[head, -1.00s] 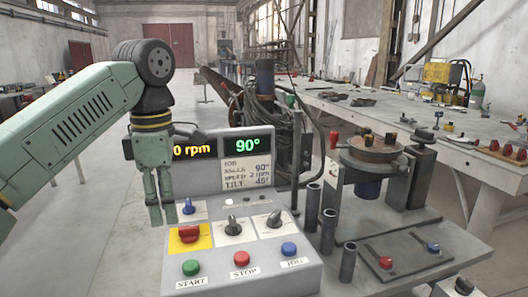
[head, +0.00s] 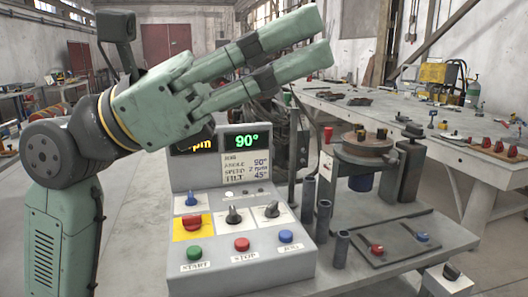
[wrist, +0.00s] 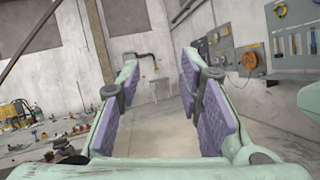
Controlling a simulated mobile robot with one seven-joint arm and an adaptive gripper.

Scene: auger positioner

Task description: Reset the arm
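My pale green gripper (head: 318,38) is raised in front of the control box in the head view, fingers pointing up and to the right. It is open and empty. In the wrist view its two purple-padded fingers (wrist: 160,85) stand apart, with the far wall and floor between them. The grey control box (head: 190,262) stands below. It carries a green START button (head: 194,252), a red STOP button (head: 242,244), a blue JOG button (head: 285,236) and several knobs. Its display (head: 247,140) reads 90°. My arm covers part of the rpm display.
Right of the box, a round rotary table (head: 368,148) stands on the grey bench (head: 430,235), with several dark tubes (head: 323,220) in front. A long worktable (head: 475,165) with tools lies behind. The wrist view shows a tool board (wrist: 292,40). Open floor lies at the left.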

